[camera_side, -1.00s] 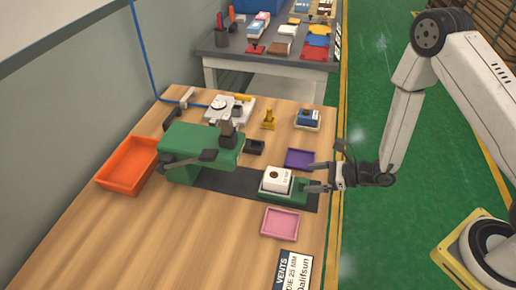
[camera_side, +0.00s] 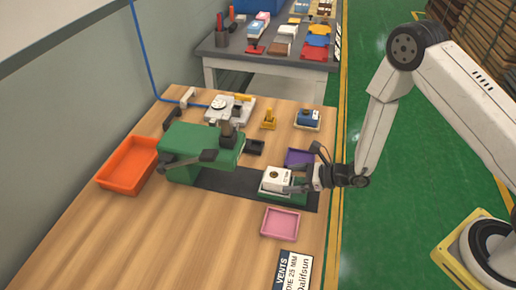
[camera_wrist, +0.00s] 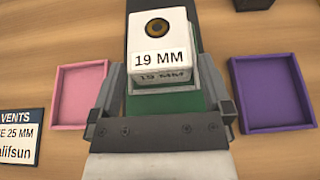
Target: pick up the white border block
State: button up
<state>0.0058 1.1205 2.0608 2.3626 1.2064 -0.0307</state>
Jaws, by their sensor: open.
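The white block (camera_side: 277,178) sits upright on the green base (camera_side: 284,196) at the right end of the dark strip. In the wrist view the white block (camera_wrist: 160,42) shows a round brass-rimmed hole on top and a "19 MM" label on its near side. My gripper (camera_side: 296,178) is at the block's right side in the side view. In the wrist view my gripper (camera_wrist: 162,88) has its fingers apart, one on each side of the block's near part. I cannot tell whether either finger touches it.
A pink tray (camera_side: 281,223) and a purple tray (camera_side: 299,158) flank the green base. A green machine (camera_side: 200,152) stands to the left, with an orange bin (camera_side: 128,166) beyond it. A "VENTS" sign (camera_side: 293,270) lies at the front. The wooden table (camera_side: 175,235) is clear at front left.

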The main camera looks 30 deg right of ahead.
dwell(0.4)
jog(key=c, duration=1.2)
jog(key=shift+o, duration=0.2)
jog(key=shift+r, duration=0.2)
notch_tip(320, 180, up, 10)
jog(key=shift+f, duration=0.15)
